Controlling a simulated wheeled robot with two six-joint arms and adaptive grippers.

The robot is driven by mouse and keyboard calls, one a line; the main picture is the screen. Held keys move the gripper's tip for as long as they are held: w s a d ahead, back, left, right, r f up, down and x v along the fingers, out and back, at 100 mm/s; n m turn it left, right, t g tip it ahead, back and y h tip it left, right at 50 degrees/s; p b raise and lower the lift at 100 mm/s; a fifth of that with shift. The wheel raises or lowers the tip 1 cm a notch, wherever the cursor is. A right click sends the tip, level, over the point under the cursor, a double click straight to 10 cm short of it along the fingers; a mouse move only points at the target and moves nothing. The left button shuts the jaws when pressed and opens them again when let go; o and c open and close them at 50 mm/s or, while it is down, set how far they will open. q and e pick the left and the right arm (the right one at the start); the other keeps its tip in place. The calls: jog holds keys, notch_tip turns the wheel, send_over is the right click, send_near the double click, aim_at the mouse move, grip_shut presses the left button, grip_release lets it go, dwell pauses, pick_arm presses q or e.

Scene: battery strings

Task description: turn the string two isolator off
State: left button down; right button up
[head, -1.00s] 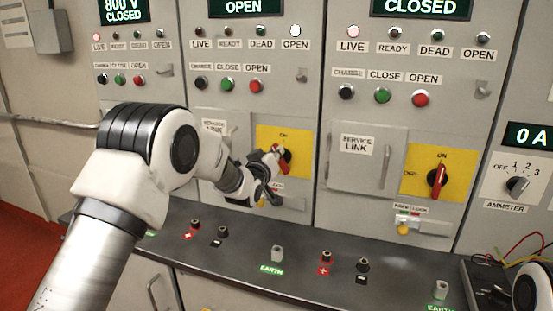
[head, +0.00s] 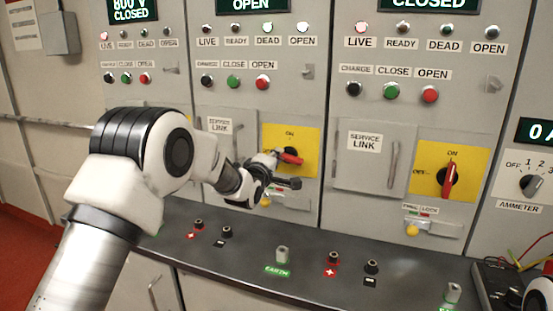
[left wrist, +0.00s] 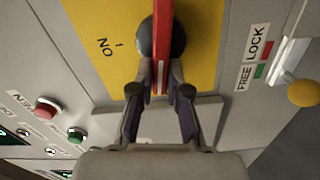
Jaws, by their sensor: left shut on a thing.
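My left gripper (head: 286,183) is at this handle; my arm comes in from the left and hides part of the plate. In the left wrist view, the red handle (left wrist: 162,30) runs between the two fingertips of my left gripper (left wrist: 160,92), which are shut on it. The dark hub (left wrist: 145,38) shows behind it. The panel's display (head: 254,4) reads OPEN. My right gripper is out of view.
The right panel's isolator has a red handle (head: 449,178) upright at ON, with a yellow-knobbed key lock (head: 412,230) below. The middle panel's DEAD lamp (head: 268,27) and OPEN lamp (head: 303,27) are lit. A dark ledge (head: 310,284) with terminals runs below my arm.

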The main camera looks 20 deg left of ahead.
pick_arm(q)
jog(key=shift+f+n, duration=0.25)
jog(key=shift+n, duration=0.85)
jog(key=c, duration=1.1)
grip_release()
jog(key=shift+c, duration=0.2)
jog(key=shift+w+d, duration=0.15)
jog(key=s, duration=1.2)
jog(key=shift+a, duration=0.2)
